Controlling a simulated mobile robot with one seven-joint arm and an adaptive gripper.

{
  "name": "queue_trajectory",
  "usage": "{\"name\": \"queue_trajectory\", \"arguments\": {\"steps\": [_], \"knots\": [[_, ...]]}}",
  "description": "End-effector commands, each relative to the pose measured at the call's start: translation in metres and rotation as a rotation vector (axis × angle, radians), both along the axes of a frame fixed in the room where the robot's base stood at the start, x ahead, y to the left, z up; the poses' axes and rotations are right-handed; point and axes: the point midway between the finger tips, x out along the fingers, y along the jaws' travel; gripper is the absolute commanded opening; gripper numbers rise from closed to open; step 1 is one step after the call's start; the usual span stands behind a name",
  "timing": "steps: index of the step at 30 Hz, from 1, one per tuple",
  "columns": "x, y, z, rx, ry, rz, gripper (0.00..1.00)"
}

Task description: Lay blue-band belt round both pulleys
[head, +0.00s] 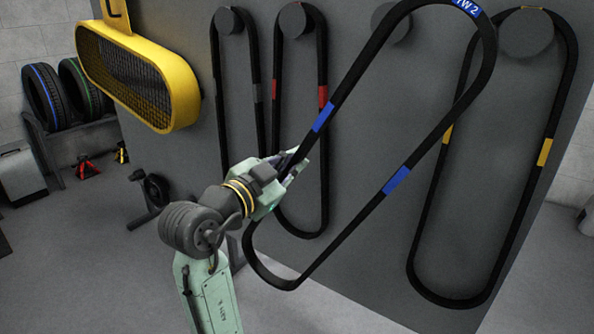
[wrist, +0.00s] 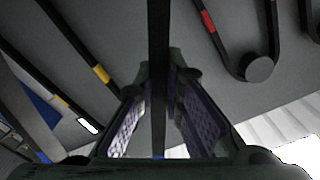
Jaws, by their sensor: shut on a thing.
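The blue-band belt (head: 449,118) is a long black loop with blue bands and a blue label at its top end. It hangs tilted in front of the grey board, upper end to the right, lower end to the left. My gripper (head: 293,170) is shut on its left strand, below one blue band. In the wrist view the belt (wrist: 158,50) runs upright between the two fingers (wrist: 158,118). Whether the loop is fully clear of the round peg (head: 396,27) behind it I cannot tell. I cannot make out the two pulleys for certain.
A yellow mesh guard (head: 185,88) hangs at upper left. Tyres (head: 42,97) and a small wheeled stand (head: 157,190) are left.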

Motion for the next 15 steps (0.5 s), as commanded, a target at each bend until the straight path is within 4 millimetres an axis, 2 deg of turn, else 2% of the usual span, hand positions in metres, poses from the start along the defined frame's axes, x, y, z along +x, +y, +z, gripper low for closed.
{"name": "queue_trajectory", "arguments": {"steps": [5,15], "knots": [[-0.013,0.005,0.018,0.116,-0.088,0.002,0.00],[-0.037,-0.008,0.046,0.416,-0.306,0.003,0.00]]}}
